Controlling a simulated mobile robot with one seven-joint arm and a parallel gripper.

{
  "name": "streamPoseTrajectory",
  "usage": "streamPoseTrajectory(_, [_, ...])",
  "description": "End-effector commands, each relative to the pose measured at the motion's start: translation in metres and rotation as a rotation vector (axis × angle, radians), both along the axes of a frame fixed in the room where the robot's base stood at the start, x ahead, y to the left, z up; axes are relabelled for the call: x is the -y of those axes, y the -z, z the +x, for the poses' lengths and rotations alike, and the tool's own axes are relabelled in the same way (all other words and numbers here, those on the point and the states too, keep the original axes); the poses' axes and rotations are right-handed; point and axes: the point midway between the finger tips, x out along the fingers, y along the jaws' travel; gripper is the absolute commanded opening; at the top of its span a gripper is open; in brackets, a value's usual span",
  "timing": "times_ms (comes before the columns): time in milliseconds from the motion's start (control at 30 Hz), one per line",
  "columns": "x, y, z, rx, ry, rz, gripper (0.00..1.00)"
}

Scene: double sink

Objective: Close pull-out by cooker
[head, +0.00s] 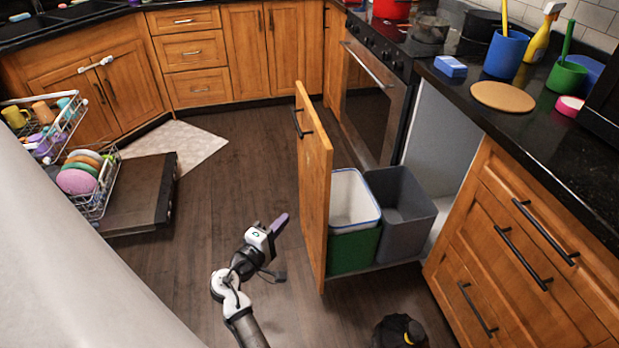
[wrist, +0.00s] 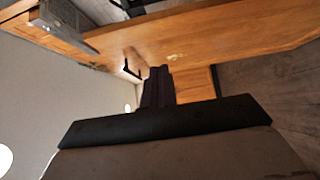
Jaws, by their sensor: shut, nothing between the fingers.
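The pull-out by the cooker stands open, its wooden front panel (head: 314,185) well out from the cabinet line. The panel has a dark handle (head: 301,123) near its top. Behind the panel are a green bin with a white liner (head: 353,247) and a grey bin (head: 405,212). My gripper (head: 280,223) is shut and empty, left of the panel's outer face, with a visible gap in the head view. In the wrist view, my shut fingers (wrist: 158,88) point toward a wooden surface (wrist: 200,40) with a dark handle (wrist: 131,70); I cannot tell whether they touch it.
The cooker (head: 375,85) stands just beyond the pull-out. A drawer cabinet (head: 525,255) is on the right, and a dark object (head: 399,332) sits on the floor before it. An open dishwasher (head: 138,195) with loaded racks is at left. Floor between is clear.

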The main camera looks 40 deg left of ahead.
Motion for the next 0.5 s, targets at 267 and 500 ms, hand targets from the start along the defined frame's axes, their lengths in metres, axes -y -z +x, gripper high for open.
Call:
streamPoseTrajectory(267, [-0.004,-0.004,0.052,-0.001,0.003,0.003,0.00])
streamPoseTrajectory(500, [-0.004,-0.004,0.100,-0.002,0.002,0.003,0.00])
